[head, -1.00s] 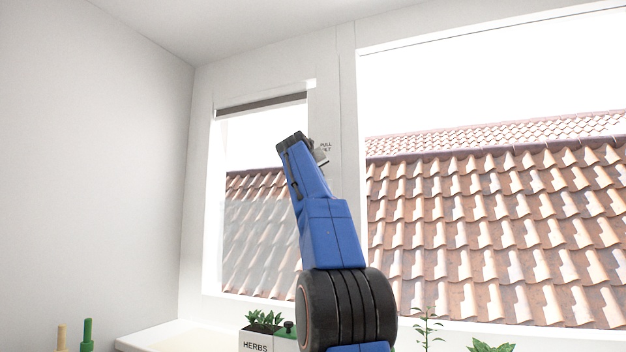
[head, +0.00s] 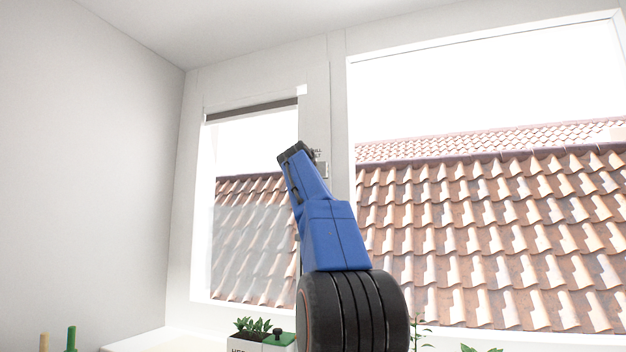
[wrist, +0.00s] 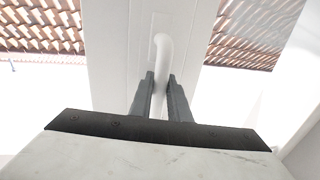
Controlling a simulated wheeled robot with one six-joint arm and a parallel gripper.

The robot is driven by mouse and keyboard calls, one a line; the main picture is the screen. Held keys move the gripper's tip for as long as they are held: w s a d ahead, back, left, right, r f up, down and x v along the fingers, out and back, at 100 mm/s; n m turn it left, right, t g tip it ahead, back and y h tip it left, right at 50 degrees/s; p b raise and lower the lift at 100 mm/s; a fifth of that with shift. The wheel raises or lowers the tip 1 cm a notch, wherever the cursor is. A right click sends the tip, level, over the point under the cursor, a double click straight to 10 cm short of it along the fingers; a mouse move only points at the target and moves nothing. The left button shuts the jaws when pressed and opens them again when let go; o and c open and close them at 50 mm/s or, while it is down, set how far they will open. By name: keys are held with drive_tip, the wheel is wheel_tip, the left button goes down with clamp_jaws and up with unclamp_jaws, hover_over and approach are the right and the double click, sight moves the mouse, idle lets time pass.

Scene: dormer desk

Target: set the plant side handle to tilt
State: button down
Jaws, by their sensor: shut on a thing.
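In the wrist view a white window handle (wrist: 162,45) with a curved top stands out from the white frame. The two dark fingers of my gripper (wrist: 160,82) are shut on its lower part, one on each side. In the head view my gripper (head: 296,152) is at the post between the two windows, at the right edge of the smaller left window (head: 250,200). The handle is mostly hidden behind my arm there. A small grey fitting (head: 321,168) shows just right of my gripper.
A herb planter (head: 252,326) and a green-topped box (head: 279,340) stand below the left window. Small plants (head: 480,350) show under the large right window (head: 490,220). A plain wall (head: 85,180) closes the left side.

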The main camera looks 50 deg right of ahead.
drive_tip(key=shift+d+f, duration=0.1)
drive_tip(key=shift+f, duration=0.05)
drive_tip(key=c, duration=1.7)
unclamp_jaws()
drive_tip(key=shift+o, duration=0.2)
drive_tip(key=v, duration=1.7)
drive_tip(key=shift+s, duration=0.15)
